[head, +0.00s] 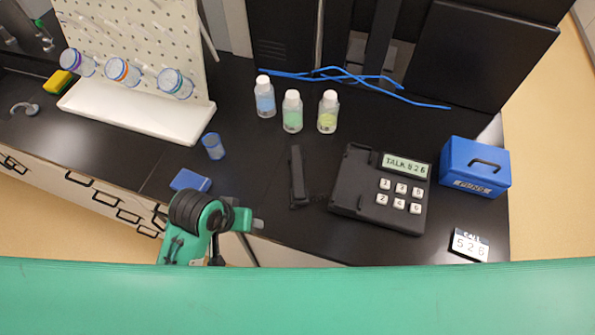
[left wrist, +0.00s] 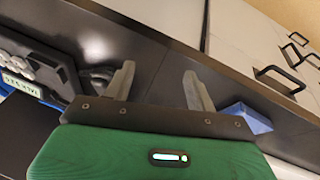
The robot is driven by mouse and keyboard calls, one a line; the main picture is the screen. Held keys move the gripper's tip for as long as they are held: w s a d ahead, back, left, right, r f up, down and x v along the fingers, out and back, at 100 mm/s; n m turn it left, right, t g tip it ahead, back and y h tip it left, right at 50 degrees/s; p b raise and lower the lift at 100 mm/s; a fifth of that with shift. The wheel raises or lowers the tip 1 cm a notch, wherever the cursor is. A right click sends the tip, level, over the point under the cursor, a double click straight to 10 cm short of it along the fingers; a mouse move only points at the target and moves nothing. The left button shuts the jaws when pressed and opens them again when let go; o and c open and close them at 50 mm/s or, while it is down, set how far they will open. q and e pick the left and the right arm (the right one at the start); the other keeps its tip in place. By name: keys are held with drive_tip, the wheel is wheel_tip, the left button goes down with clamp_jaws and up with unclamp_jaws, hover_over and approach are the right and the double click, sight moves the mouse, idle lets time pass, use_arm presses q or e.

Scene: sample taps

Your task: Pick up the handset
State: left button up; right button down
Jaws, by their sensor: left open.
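The black handset (head: 298,177) lies on the black counter, just left of the telephone base (head: 350,185). The base has white number keys and a lit display reading "TALK 526". My left gripper (head: 257,224) is at the counter's front edge, below and left of the handset and apart from it. In the left wrist view its two grey fingers (left wrist: 159,72) are spread with nothing between them. The telephone base also shows at the left of that view (left wrist: 22,68), upside down. My right gripper is not in view.
A blue box (head: 189,181) lies near my left wrist, with a blue cup (head: 213,146) behind it. Several capped bottles (head: 292,112) stand behind the handset. A blue case (head: 474,168) and a "CALL 526" card (head: 469,244) are at the right.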

use_arm(q)
drive_tip(key=w+d+r, duration=0.1)
drive_tip(key=w+d, duration=0.2)
drive_tip(key=w+d+r+g, duration=0.1)
drive_tip(key=w+d+r, duration=0.1)
drive_tip(key=w+d, duration=0.1)
drive_tip(key=w+d+r+g, duration=0.1)
drive_tip(key=w+d, duration=0.2)
drive_tip(key=d, duration=0.1)
drive_tip(key=shift+d+r, duration=0.15)
drive_tip(key=shift+d, duration=0.25)
drive_tip(key=w+d+r+n+g+y, duration=0.1)
drive_tip(key=w+d+r+n+y, duration=0.15)
drive_tip(key=w+r, duration=0.35)
drive_tip(key=p, duration=0.2)
hover_over(298, 169)
drive_tip(key=shift+y, duration=0.25)
wheel_tip(298, 169, down, 8)
drive_tip(key=shift+w+a+f, duration=0.1)
drive_tip(key=shift+a+f, duration=0.05)
drive_tip(key=shift+f, duration=0.1)
drive_tip(key=shift+f+p, duration=0.6)
wheel_tip(298, 169, down, 3)
drive_tip(key=shift+f+p, duration=0.2)
drive_tip(key=shift+p, duration=0.5)
drive_tip(key=shift+f, duration=0.35)
clamp_jaws()
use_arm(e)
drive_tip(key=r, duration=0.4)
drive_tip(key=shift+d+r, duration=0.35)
